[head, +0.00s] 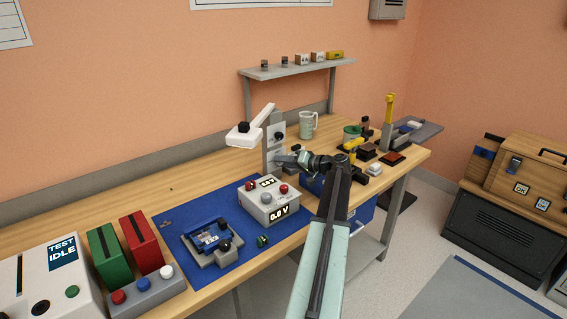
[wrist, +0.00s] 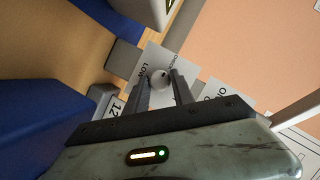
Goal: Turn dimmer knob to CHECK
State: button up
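The dimmer knob (wrist: 158,79) is a small round grey knob on a pale plate (wrist: 162,57) in the wrist view. The plate reads LOW on the knob's left, and a word that looks like CHECK lies at its upper right. A small dark mark shows on the knob's upper right side. My gripper (wrist: 159,76) has one finger on each side of the knob, very close to it; I cannot tell whether they touch. In the head view my gripper (head: 286,160) is at the lower part of the lamp's grey post (head: 270,151), and the knob is hidden there.
A white lamp head (head: 244,134) juts left from the post. A meter box (head: 268,207) reading 0.0 V stands just in front. A blue mat (head: 190,200) carries a fixture (head: 212,242). Tools crowd the bench to the right.

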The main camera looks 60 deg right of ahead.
jog(key=o, duration=0.3)
jog(key=p+v, duration=0.2)
jog(key=v, duration=0.6)
